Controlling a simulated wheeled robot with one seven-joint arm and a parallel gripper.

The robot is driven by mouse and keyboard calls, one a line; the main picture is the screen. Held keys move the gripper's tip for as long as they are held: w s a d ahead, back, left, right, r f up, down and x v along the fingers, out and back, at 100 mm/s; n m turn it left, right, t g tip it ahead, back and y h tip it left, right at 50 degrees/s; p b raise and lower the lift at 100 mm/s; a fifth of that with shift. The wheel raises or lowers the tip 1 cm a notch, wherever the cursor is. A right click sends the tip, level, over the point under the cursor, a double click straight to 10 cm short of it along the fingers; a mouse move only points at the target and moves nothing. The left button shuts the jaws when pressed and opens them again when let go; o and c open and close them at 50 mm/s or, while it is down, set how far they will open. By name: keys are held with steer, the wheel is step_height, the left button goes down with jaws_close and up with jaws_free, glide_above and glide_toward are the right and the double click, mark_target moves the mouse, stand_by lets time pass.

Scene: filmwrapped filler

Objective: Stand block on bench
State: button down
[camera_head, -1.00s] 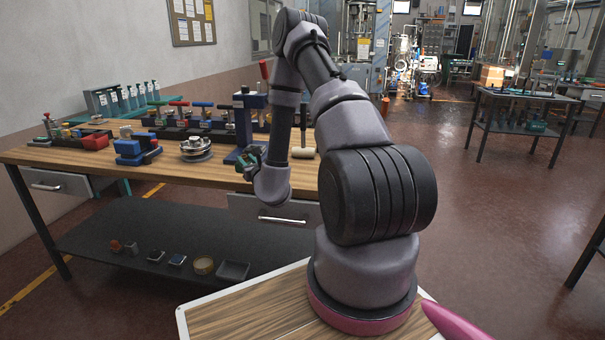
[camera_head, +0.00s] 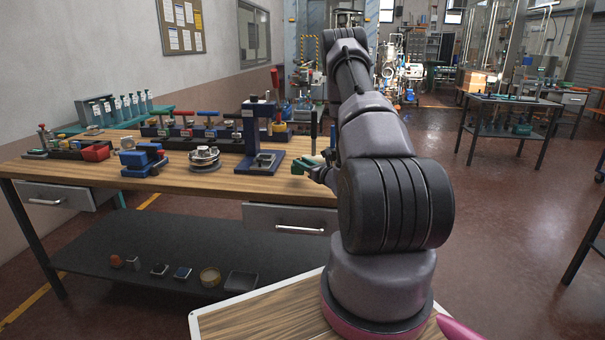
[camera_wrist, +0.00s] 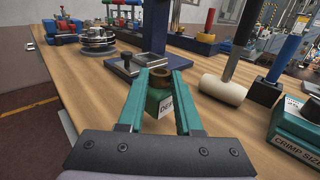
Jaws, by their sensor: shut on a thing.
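My gripper (camera_wrist: 159,82) is shut on a green block (camera_wrist: 160,103) with a brown, ring-like top and a white label reading "DEN", partly cut off. The teal fingers sit on either side of it and hide parts of its sides. In the head view my gripper (camera_head: 304,166) is at the front right part of the wooden bench (camera_head: 100,172), right of the blue press; the block cannot be made out there. In the wrist view bare bench top lies around the block. I cannot tell whether its underside touches the bench.
The blue press (camera_head: 262,140) stands just beyond the block. A mallet (camera_wrist: 223,88) and a green "CRIMP SIZE" box (camera_wrist: 298,132) are to the right in the wrist view. A round metal fixture (camera_head: 204,158) and a blue vise (camera_head: 142,158) stand further left.

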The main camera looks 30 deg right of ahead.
mark_target(302, 172)
steer(key=shift+f, duration=1.75)
steer(key=shift+f, duration=0.15)
steer(key=c, duration=0.6)
jaws_free()
